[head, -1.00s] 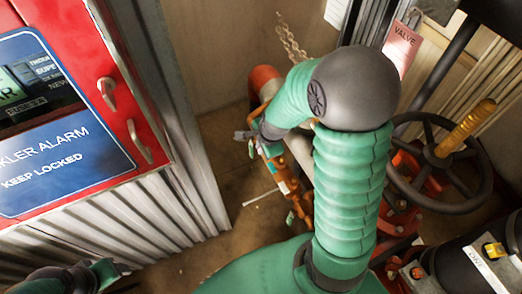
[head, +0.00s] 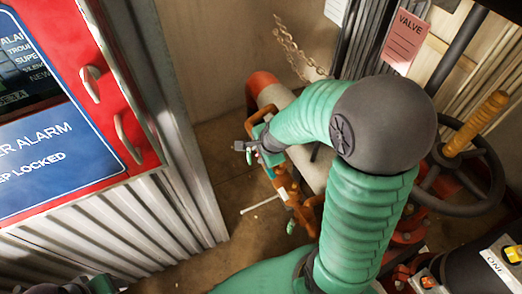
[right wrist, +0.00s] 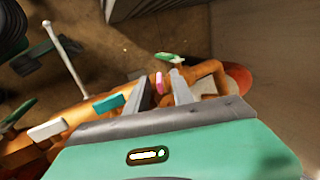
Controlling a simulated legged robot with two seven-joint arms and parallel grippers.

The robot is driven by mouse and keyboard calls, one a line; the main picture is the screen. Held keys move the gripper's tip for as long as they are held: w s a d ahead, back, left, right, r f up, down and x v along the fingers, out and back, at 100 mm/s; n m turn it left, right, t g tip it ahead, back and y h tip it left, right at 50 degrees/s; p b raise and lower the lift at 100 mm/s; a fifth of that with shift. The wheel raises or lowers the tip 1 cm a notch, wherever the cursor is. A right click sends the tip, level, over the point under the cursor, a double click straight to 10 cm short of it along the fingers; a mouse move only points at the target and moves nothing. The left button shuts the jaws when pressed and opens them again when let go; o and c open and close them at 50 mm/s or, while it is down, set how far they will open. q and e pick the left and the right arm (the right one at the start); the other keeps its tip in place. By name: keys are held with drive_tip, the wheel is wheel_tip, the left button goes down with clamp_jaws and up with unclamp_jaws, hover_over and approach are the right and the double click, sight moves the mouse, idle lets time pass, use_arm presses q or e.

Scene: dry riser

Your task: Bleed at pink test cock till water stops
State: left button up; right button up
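The pink test cock (right wrist: 158,82) shows in the right wrist view on the orange pipework, between my right gripper's fingertips or just beyond them. My right gripper (right wrist: 164,86) has its fingers apart. I cannot tell whether either finger touches the pink cock. In the head view my right gripper (head: 246,147) is small and partly hidden by its own arm, beside the orange assembly (head: 290,190); the pink cock cannot be made out there. No water stream can be made out. Part of my left arm (head: 98,286) shows at the bottom left edge; its fingers cannot be made out.
Teal (right wrist: 109,103) and white (right wrist: 47,130) handles sit along the orange body, near a long pale rod (right wrist: 65,55). A red alarm cabinet (head: 145,140) stands left. A black handwheel (head: 480,205) and a pink valve tag (head: 404,40) are at right. A chain (head: 290,45) hangs behind.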

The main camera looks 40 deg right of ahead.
drive_tip(key=p+v, duration=0.8)
drive_tip(key=v, duration=0.8)
drive_tip(key=shift+s+r, duration=0.25)
drive_tip(key=shift+r, duration=0.1)
